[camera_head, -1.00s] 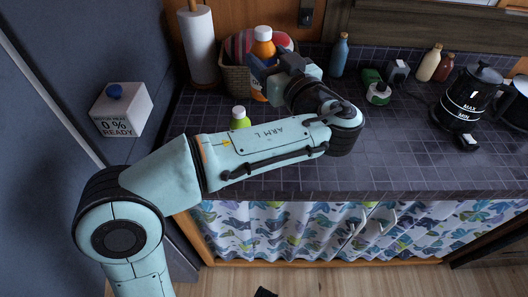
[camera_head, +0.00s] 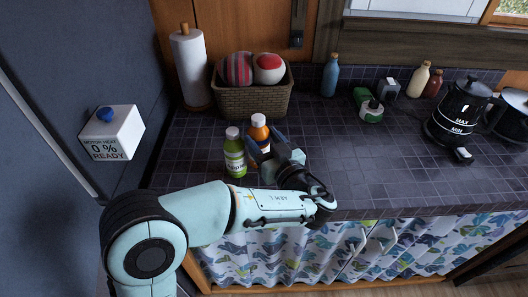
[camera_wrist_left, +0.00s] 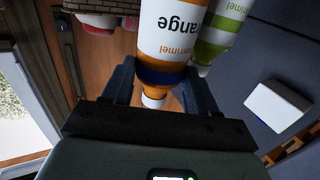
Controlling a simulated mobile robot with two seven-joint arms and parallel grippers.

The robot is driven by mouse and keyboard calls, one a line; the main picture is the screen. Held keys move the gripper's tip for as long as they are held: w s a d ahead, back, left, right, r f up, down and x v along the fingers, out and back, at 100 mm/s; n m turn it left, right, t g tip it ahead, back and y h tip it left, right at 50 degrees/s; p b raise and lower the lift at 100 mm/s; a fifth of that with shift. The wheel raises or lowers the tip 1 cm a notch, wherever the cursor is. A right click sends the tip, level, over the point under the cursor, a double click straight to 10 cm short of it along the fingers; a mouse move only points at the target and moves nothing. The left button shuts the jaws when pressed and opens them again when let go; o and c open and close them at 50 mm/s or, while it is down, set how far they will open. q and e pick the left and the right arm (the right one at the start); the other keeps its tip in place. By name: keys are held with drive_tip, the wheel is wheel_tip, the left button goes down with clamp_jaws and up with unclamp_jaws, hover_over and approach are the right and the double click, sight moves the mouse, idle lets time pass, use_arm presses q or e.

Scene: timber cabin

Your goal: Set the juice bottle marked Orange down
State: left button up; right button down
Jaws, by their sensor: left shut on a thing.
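My right gripper is not in view.
A wicker basket (camera_head: 250,100) with striped and red-and-white balls stands behind the bottles, beside a paper towel roll (camera_head: 190,68). A blue bottle (camera_head: 330,76), a green device (camera_head: 368,105) and a black kettle (camera_head: 461,112) stand further right. The counter's middle is clear.

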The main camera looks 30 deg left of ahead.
use_arm(q)
drive_tip(key=shift+f, duration=1.9)
drive_tip(key=shift+f+b, duration=0.2)
drive_tip(key=shift+b, duration=0.15)
drive_tip(key=o, duration=1.3)
drive_tip(key=shift+c, duration=0.2)
